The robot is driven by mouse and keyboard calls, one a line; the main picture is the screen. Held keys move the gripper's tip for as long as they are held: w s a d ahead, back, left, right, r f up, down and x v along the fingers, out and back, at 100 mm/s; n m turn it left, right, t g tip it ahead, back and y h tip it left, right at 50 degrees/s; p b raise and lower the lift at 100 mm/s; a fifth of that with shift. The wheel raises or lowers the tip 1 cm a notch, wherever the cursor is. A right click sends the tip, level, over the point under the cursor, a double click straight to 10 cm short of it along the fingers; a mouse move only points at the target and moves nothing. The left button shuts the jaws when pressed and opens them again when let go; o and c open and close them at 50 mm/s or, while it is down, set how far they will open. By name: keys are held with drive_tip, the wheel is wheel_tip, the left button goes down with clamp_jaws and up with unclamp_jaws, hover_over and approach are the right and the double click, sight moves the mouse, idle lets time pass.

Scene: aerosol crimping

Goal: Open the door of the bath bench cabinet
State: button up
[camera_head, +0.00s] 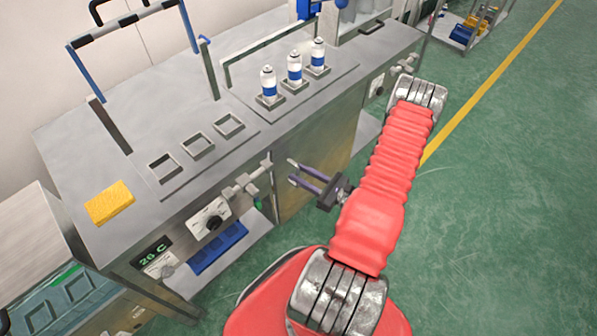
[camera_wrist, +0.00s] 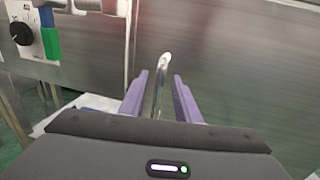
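The bath bench cabinet (camera_head: 70,150) is a steel bench with a flat worktop. Its plain metal door (camera_head: 325,150) is on the front face, right of the control dial, and looks shut. In the wrist view the door (camera_wrist: 240,60) fills the right side. A slim, shiny upright handle (camera_wrist: 162,72) stands out from it. My gripper (camera_head: 291,169) reaches to the door's left part. In the wrist view my gripper (camera_wrist: 160,85) has its purple fingers apart on both sides of the handle, with a gap on each side.
White-and-blue cans (camera_head: 295,70) stand in holders on the worktop. A yellow sponge (camera_head: 110,202) lies at the left. A dial (camera_head: 211,220), pipe valves (camera_head: 248,180) and a blue tray (camera_head: 218,250) are left of the door.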

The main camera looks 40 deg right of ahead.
drive_tip(key=shift+x, duration=0.8)
drive_tip(key=shift+c, duration=0.5)
clamp_jaws()
drive_tip(key=shift+d, duration=0.2)
drive_tip(key=shift+s, duration=0.1)
